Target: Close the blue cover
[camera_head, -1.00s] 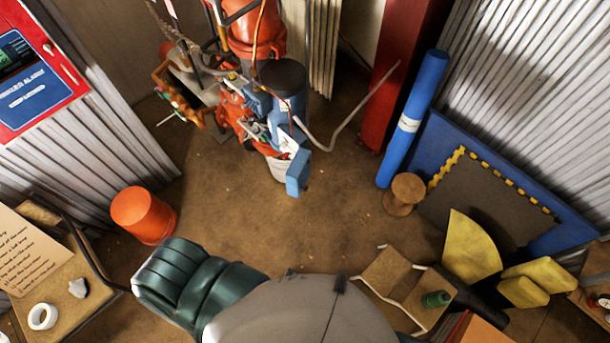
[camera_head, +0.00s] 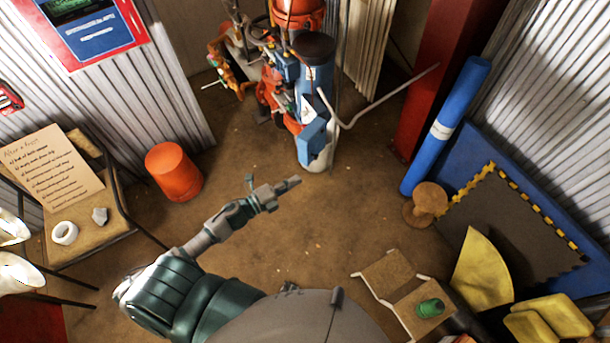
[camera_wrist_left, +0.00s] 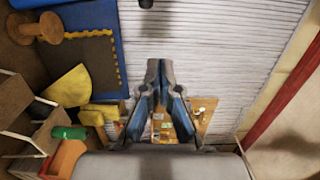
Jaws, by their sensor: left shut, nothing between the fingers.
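A blue flap-like piece (camera_head: 316,140), which looks like the blue cover, sticks out low on the front of the orange and blue riser assembly (camera_head: 290,75) at top centre in the head view. Its hinge and exact opening angle are too small to tell. My left gripper (camera_head: 297,181) is shut and empty, below and a little left of the blue piece and apart from it in the picture. In the left wrist view its fingers (camera_wrist_left: 158,68) meet at the tips, and the blue cover is not visible there. My right gripper is not in view.
An orange bucket (camera_head: 174,172) stands left of my arm. A thin grey bar (camera_head: 385,97) juts out right of the riser assembly. A red column (camera_head: 432,75), blue roll (camera_head: 445,125) and wooden spool (camera_head: 428,202) stand to the right. The middle floor is clear.

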